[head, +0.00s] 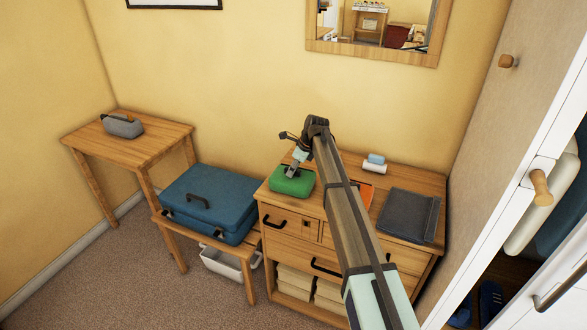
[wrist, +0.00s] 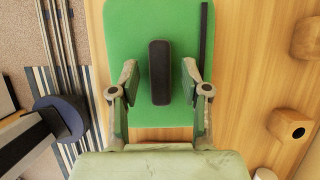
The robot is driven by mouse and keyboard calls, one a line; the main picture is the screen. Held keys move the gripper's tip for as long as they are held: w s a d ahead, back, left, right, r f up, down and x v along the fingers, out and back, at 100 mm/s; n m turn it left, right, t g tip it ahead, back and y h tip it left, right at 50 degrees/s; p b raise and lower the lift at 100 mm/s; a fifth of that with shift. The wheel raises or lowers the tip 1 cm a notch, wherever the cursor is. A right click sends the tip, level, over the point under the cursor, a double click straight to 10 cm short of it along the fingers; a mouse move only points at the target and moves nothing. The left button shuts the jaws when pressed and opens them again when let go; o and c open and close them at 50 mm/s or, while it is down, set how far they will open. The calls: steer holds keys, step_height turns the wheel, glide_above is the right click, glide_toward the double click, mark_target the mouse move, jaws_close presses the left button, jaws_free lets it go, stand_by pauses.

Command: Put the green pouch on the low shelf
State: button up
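The green pouch (head: 292,181) lies on top of the wooden drawer chest (head: 263,193), near its left end. In the wrist view the green pouch (wrist: 125,30) shows a raised black handle and a dark strip on its right. My gripper (head: 291,170) is over the pouch. In the wrist view my gripper (wrist: 160,75) is open, with one finger on each side of the handle and a gap to both. A low open compartment at the bottom of the chest holds beige bins (head: 295,281); I cannot tell whether this is the low shelf.
A blue suitcase (head: 215,192) lies on a low bench left of the chest, with a white bin (head: 226,263) underneath. A grey case (head: 123,127) stands on the side table. A dark folder (head: 405,214) and a small blue-and-white item (head: 375,162) share the chest top. A white door stands at right.

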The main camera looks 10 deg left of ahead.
steer(key=shift+f+b, duration=0.25)
steer(key=shift+b, duration=0.2)
steer(key=b+v, duration=0.5)
steer(key=v, duration=1.2)
steer(key=shift+o, duration=0.5)
steer(key=shift+s+d+r, duration=0.1)
steer(key=shift+d+r, duration=0.15)
